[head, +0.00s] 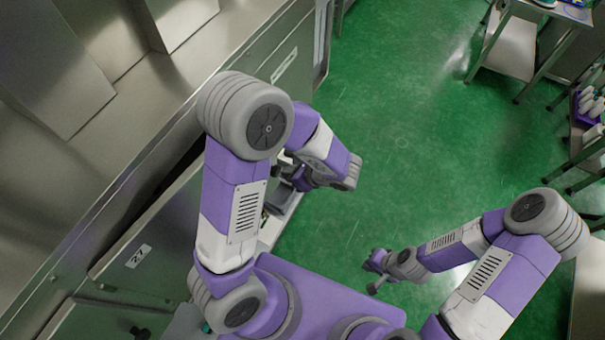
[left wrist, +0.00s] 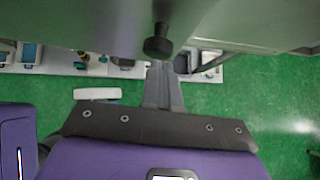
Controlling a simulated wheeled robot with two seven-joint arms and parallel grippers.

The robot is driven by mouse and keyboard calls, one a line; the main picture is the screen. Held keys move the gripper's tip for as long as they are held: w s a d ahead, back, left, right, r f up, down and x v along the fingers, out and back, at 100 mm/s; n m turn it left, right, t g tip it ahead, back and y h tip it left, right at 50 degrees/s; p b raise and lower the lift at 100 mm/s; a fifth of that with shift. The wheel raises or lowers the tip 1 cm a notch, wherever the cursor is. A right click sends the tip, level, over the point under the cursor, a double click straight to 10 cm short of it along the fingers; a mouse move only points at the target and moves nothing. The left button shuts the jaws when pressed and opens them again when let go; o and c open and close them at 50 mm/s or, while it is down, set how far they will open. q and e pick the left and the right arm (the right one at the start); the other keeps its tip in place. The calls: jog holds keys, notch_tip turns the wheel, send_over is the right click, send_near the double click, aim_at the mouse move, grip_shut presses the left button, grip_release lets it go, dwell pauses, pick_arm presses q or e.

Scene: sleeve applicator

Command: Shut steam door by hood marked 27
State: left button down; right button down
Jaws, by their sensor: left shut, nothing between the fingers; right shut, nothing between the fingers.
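A steel panel marked 27 (head: 138,256) is at the lower left in the head view, with a dark gap between it and the machine body behind. It looks like it stands partly open, but my left arm hides its right end. My left gripper (left wrist: 163,72) is shut and empty in the left wrist view. Its fingertips are just below a black round knob (left wrist: 158,46) on a grey metal panel (left wrist: 80,28); I cannot tell whether they touch it. In the head view this gripper is mostly hidden behind my arm. My right gripper (head: 374,276) is shut and empty over the floor.
The long steel machine (head: 140,110) fills the left side, with another labelled panel (head: 284,66) further back. A black knob (head: 140,331) shows at the bottom left. A steel cart (head: 512,50) and a shelf rack (head: 585,120) stand at right. The green floor (head: 410,110) between is clear.

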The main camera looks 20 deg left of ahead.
pick_arm(q)
jog(key=shift+w+a, duration=0.1)
jog(key=shift+a, duration=0.4)
jog(key=w+a+n+g, duration=0.1)
jog(key=a, duration=0.5)
jog(key=shift+w+a+n, duration=0.2)
jog(key=shift+w+n, duration=0.2)
jog(key=shift+r, duration=0.1)
jog(key=d+r, duration=0.7)
jog(key=d, duration=0.5)
jog(key=shift+s+r, duration=0.2)
